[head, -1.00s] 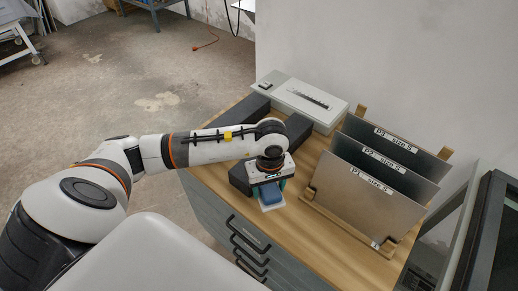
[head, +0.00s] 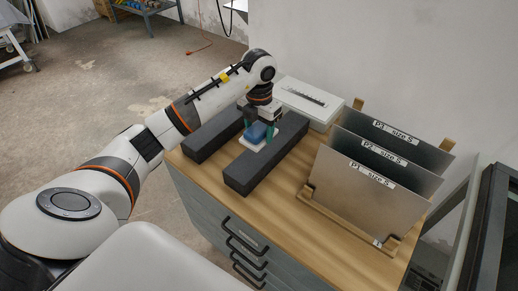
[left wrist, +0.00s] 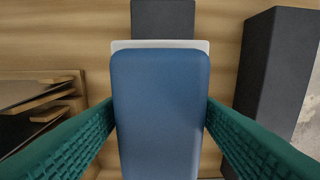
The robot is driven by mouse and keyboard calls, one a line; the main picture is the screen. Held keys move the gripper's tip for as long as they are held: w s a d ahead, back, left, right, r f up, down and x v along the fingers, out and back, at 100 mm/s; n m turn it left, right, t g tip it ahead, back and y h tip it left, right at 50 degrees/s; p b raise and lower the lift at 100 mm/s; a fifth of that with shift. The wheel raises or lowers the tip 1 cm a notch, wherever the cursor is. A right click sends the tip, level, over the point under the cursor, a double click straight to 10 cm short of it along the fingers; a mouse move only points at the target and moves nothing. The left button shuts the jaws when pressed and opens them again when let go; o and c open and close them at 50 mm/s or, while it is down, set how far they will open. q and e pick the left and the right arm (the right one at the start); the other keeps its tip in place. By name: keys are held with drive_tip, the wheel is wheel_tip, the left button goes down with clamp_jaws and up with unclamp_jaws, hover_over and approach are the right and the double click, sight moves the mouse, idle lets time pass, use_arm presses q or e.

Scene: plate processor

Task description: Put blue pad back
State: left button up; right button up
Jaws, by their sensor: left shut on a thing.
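The blue pad (head: 257,132) has a pale base plate under it. In the left wrist view the pad (left wrist: 161,112) fills the middle, between the two green fingers of my left gripper (left wrist: 161,125). A strip of the pale base (left wrist: 160,44) shows at its far edge. I cannot tell whether the pad touches the table. My right gripper is not in view.
A white box (head: 308,103) stands behind. A wooden rack (head: 349,222) holds labelled metal plates at the right. The wooden top (head: 285,215) is clear in front.

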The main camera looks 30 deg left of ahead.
sight(259, 155)
use_arm(q)
wheel_tip(259, 155, down, 4)
drive_tip(key=shift+r, duration=0.25)
wheel_tip(259, 155, down, 3)
drive_tip(key=shift+r+p, duration=0.1)
drive_tip(key=shift+p, duration=0.45)
drive_tip(key=shift+f, duration=0.4)
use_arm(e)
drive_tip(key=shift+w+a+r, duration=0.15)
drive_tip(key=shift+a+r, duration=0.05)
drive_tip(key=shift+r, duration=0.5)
use_arm(q)
drive_tip(key=shift+f, duration=0.1)
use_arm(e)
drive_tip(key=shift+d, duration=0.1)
use_arm(q)
drive_tip(key=shift+f, duration=0.15)
drive_tip(key=o, duration=0.9)
drive_tip(key=shift+o, duration=0.2)
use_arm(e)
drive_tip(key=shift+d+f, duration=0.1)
